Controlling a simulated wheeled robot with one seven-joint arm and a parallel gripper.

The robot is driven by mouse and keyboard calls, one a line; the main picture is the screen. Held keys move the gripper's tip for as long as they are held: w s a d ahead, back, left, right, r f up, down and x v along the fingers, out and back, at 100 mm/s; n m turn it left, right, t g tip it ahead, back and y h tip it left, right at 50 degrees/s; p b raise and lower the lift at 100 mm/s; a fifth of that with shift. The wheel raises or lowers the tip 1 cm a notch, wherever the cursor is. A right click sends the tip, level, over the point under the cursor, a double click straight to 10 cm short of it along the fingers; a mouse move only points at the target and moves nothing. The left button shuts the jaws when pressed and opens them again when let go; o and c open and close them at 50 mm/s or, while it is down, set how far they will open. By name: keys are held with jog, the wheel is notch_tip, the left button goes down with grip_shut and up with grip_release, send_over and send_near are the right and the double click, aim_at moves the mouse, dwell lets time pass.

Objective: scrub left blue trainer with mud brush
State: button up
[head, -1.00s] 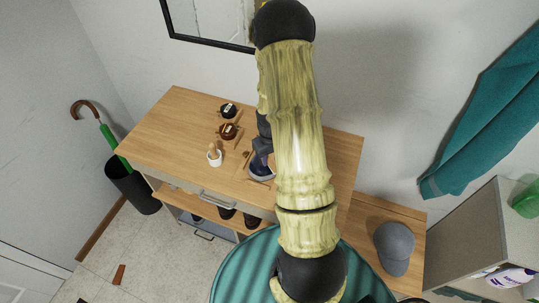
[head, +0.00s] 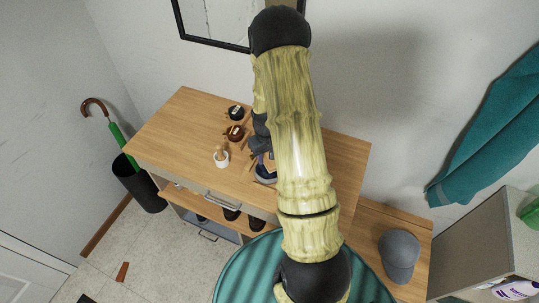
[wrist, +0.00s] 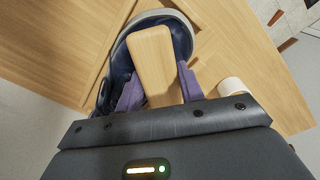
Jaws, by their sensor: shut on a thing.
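In the wrist view, my gripper (wrist: 158,88) has its two purple fingers shut on the mud brush (wrist: 152,58), whose plain wooden body points away from me. A dark blue trainer (wrist: 181,32) with a pale rim lies just beyond and around the brush, and the brush overlaps it in the picture. Whether the bristles touch it cannot be told; they are hidden. In the head view, the trainer (head: 266,176) shows partly beside my arm on the wooden cabinet top, and my gripper (head: 264,152) is just above it, mostly hidden by the arm.
On the cabinet top (head: 185,125), a white cup (head: 221,159) holding wooden pieces, a brown tin (head: 235,132) and a black tin (head: 236,112) stand left of my gripper. A grey cap (head: 399,252) lies on the lower bench at right. The cabinet's left end is clear.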

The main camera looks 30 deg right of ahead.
jog(key=shift+w+a+f, duration=0.15)
jog(key=shift+w+a, duration=0.6)
jog(key=shift+w, duration=0.25)
jog(key=shift+s+d, duration=0.95)
jog(key=shift+s, duration=0.3)
jog(key=shift+s+d+f, duration=0.1)
jog(key=shift+s+d, duration=0.4)
jog(key=shift+s, duration=0.15)
jog(key=shift+s+d, duration=0.45)
jog(key=shift+s, duration=0.2)
jog(key=shift+c, duration=0.4)
